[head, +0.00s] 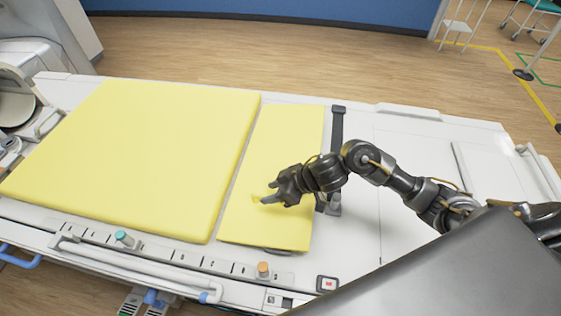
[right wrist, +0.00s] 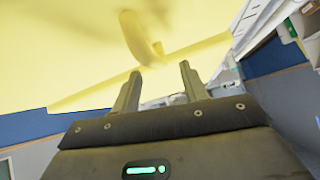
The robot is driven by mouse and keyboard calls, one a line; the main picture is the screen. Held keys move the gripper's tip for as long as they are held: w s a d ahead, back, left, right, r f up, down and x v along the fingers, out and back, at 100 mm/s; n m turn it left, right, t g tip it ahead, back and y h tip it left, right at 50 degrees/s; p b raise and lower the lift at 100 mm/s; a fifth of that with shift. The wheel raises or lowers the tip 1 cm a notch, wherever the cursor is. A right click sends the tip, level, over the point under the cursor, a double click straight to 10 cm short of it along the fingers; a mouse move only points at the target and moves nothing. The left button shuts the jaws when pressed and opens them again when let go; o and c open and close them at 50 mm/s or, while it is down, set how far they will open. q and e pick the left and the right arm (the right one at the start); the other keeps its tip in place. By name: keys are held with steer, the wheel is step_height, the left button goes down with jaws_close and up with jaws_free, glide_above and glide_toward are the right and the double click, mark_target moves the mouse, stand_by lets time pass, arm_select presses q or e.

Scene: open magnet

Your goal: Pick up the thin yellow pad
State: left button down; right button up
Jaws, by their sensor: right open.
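The thin yellow pad (head: 292,130) lies on the white table, to the right of a larger, thicker yellow pad (head: 150,140). My right gripper (head: 268,195) is over the middle of the thin pad, pointing left in the head view. A small raised yellow tab or loop (head: 257,198) shows at its fingertips. In the right wrist view, my open, empty fingers (right wrist: 160,75) point at this raised yellow loop (right wrist: 140,38), which stands out from the yellow surface beyond the tips. Whether the fingers touch the pad cannot be told. My left gripper is not in view.
The white table (head: 405,135) has bare room right of the thin pad. A dark strap with a buckle (head: 337,130) lies along the pad's right side. Teal (head: 123,238) and orange (head: 263,269) knobs and a white rail line the near edge.

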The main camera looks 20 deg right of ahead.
mark_target(262, 193)
steer(key=x, duration=0.4)
steer(key=shift+w+a+r, duration=0.1)
steer(key=shift+w+a, duration=0.05)
steer(key=shift+w, duration=0.1)
steer(key=shift+w+a+f, duration=0.15)
steer(key=shift+a+f, duration=0.15)
steer(key=shift+a, duration=0.05)
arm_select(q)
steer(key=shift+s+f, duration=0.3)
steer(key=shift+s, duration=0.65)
arm_select(e)
steer(key=shift+c, duration=0.4)
